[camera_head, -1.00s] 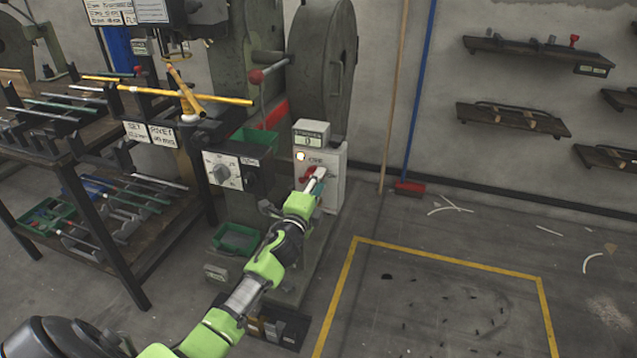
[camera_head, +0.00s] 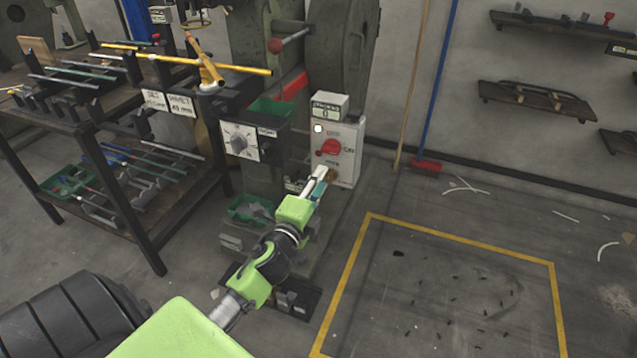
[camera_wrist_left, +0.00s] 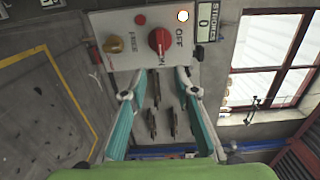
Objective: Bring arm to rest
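My left arm reaches forward in the head view to a grey control box (camera_head: 348,165) on the press. My left gripper (camera_head: 320,180) is just in front of the box, below its red rotary switch (camera_head: 330,147). In the left wrist view the gripper (camera_wrist_left: 160,72) is open, its two teal fingers wide apart with nothing between them. The red switch (camera_wrist_left: 159,40) and a brown button (camera_wrist_left: 114,44) show beyond the fingertips, clear of them. My right gripper is not in view.
The rivet press (camera_head: 345,70) stands behind the box, with a dial panel (camera_head: 239,142) at its left. A rack table (camera_head: 150,235) with rods stands at the left. Yellow floor lines (camera_head: 460,238) mark free floor at the right. A blue-handled broom (camera_head: 425,165) leans on the wall.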

